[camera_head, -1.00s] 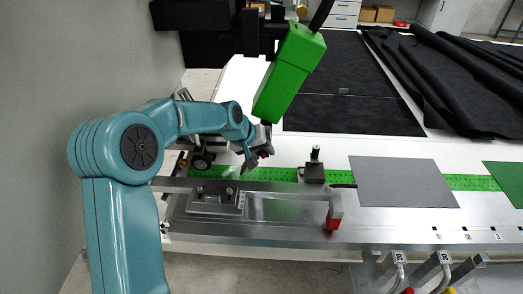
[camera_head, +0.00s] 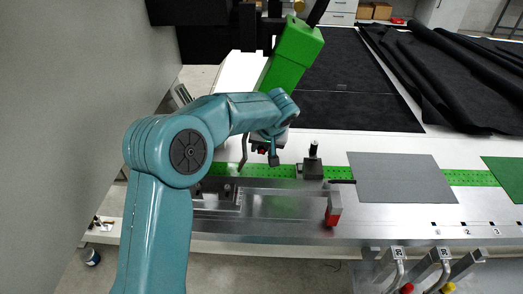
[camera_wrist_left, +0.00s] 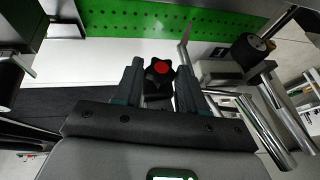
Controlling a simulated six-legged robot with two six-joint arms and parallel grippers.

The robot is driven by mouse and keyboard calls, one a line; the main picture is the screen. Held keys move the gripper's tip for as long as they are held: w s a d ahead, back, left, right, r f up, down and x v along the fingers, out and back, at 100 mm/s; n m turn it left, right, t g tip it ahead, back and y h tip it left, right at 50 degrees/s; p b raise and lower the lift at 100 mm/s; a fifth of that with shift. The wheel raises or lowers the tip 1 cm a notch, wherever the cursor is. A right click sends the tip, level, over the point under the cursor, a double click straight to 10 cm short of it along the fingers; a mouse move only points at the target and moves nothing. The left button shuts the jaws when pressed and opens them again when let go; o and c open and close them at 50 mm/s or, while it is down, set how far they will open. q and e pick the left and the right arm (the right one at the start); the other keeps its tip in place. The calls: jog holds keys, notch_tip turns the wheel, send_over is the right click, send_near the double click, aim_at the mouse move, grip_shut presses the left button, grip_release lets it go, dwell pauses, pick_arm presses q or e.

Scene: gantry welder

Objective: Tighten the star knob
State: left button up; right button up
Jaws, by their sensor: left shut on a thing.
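The star knob (camera_wrist_left: 160,71) is black with a red centre and sits between the fingers in the left wrist view. In the head view only its red cap (camera_head: 262,151) shows, partly hidden by my wrist. My left gripper (camera_head: 265,153) is closed around the knob, with one finger on each side in the left wrist view (camera_wrist_left: 159,74). The knob's shaft and what it screws into are hidden. My right gripper is in neither view.
A green perforated strip (camera_head: 455,178) runs along the white table. A black clamp block (camera_head: 313,168) stands just right of the gripper. A large green welder housing (camera_head: 295,50) hangs behind my wrist. A grey sheet (camera_head: 402,178) lies to the right, and a red-tipped steel arm (camera_head: 332,216) is in front.

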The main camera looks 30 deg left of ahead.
pick_arm(q)
jog(key=shift+w+d+f+m+g+y+b, duration=0.15)
jog(key=shift+g+y+b, duration=0.15)
jog(key=shift+y, duration=0.3)
jog(key=shift+d+f+m+g+y+b, duration=0.1)
jog(key=shift+d+m+g+y+b, duration=0.1)
jog(key=shift+g+y, duration=0.3)
jog(key=y, duration=0.2)
jog(key=shift+w+d+m+g+y, duration=0.1)
jog(key=shift+m+g+y, duration=0.2)
jog(key=shift+g, duration=0.1)
jog(key=y, duration=0.1)
jog(key=g+y+b, duration=0.1)
jog(key=shift+d+f+m+y, duration=0.15)
jog(key=shift+f+m+y, duration=0.1)
jog(key=shift+m+y, duration=0.15)
jog(key=shift+f+m+g+y+b, duration=0.2)
jog(key=shift+g+y+b, duration=0.25)
jog(key=shift+g+y, duration=0.4)
jog(key=shift+y, duration=0.45)
jog(key=o, duration=1.1)
jog(key=shift+r, duration=0.1)
jog(key=shift+c, duration=0.2)
jog(key=shift+d, duration=0.1)
